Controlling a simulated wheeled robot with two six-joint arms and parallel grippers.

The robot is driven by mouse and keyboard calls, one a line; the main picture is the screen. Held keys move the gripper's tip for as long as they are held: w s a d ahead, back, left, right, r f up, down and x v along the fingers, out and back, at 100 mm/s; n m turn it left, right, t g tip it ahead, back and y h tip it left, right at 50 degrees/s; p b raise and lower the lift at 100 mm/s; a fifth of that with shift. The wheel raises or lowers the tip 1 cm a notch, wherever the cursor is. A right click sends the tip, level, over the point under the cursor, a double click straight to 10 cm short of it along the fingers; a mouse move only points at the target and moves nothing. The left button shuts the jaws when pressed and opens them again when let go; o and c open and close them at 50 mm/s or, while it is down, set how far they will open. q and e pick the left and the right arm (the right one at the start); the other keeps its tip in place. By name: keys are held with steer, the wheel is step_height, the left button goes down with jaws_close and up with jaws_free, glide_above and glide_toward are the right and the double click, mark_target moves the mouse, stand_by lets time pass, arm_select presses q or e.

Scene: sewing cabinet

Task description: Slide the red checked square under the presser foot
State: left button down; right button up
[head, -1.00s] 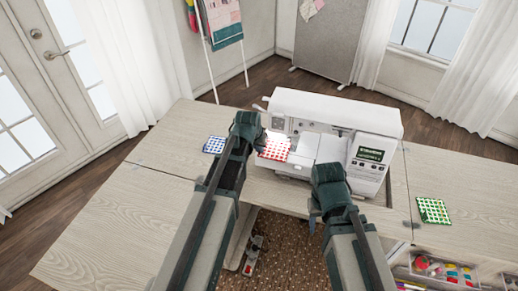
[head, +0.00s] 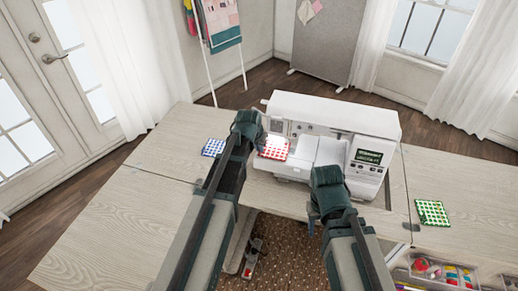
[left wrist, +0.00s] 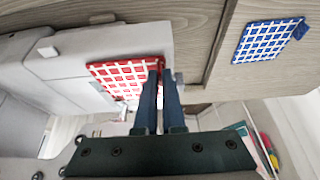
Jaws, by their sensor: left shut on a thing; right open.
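The red checked square (head: 275,147) lies flat at the left end of the white sewing machine (head: 335,113), on its bed below the needle end. It also shows in the left wrist view (left wrist: 122,78). My left gripper (head: 261,141) is shut on the square's edge; the two fingers (left wrist: 166,75) pinch it in the left wrist view. The presser foot cannot be made out in either view. My right gripper (head: 315,212) is open and empty in front of the machine, over the table's front edge.
A blue checked square (head: 213,147) lies on the wooden table (head: 110,215), left of my left gripper. A green checked square (head: 432,212) lies on the table at right. An open drawer of coloured supplies (head: 445,271) is at lower right. The left tabletop is largely clear.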

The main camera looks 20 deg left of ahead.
arm_select(q)
steer(key=shift+w, duration=0.25)
steer(key=shift+w, duration=0.55)
stand_by(0.4)
steer(key=c, duration=0.9)
jaws_free()
steer(key=shift+c, duration=0.2)
steer(key=p+v, duration=1.2)
steer(key=v, duration=0.1)
steer(key=shift+s+r, duration=0.15)
steer(key=shift+r, duration=0.2)
